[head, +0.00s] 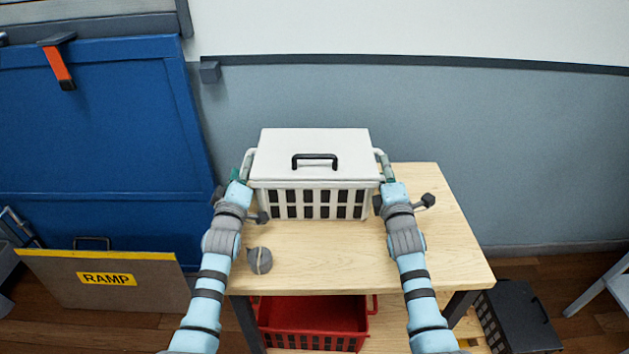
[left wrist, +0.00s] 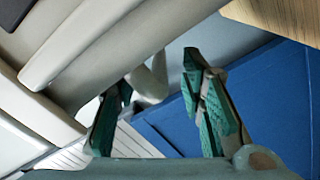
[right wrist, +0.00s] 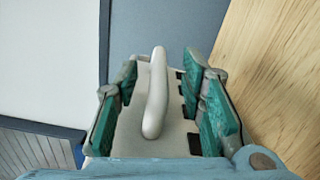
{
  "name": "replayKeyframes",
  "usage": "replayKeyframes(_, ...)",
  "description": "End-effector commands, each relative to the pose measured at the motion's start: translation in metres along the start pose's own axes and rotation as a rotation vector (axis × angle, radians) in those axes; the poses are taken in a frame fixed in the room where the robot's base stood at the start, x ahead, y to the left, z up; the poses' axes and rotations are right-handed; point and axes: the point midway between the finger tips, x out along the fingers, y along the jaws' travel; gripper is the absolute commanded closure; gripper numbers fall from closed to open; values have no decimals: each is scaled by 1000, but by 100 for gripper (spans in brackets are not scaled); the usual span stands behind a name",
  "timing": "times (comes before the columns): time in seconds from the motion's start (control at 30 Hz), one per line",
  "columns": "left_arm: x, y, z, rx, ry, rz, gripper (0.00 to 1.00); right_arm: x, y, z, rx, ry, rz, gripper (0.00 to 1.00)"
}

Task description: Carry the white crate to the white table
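The white crate (head: 312,155) sits on a wooden table (head: 330,255), its lid shut with a black handle on top and slotted sides below. My left gripper (head: 239,174) is at the crate's left side handle; in the left wrist view its green-padded fingers (left wrist: 160,110) are apart, with the pale handle (left wrist: 150,82) near the left finger. My right gripper (head: 386,176) is at the right side; in the right wrist view its open fingers (right wrist: 165,105) stand on both sides of the right handle (right wrist: 155,95), with gaps. I cannot make out a white table.
A red basket (head: 312,318) sits below. A black crate (head: 520,315) is on the floor at right. A ramp board (head: 105,285) leans before a blue panel (head: 95,130) at left.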

Motion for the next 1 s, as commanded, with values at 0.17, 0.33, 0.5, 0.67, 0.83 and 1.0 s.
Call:
replayKeyframes(0.17,8,0,0,0,-2,1,64,8,0,0,0,3,0,64)
replayKeyframes(0.33,8,0,0,0,-2,0,64,8,0,0,1,3,0,64)
replayKeyframes(0.5,8,0,0,0,-2,0,83,8,0,0,1,3,0,83)
replayKeyframes(0.67,7,0,0,0,-2,0,100,8,0,0,1,2,-1,100)
replayKeyframes(0.83,7,0,1,1,-3,-1,100,7,0,0,0,2,-1,100)
replayKeyframes(1.0,7,-1,1,1,-3,-1,100,7,-1,0,0,2,-2,100)
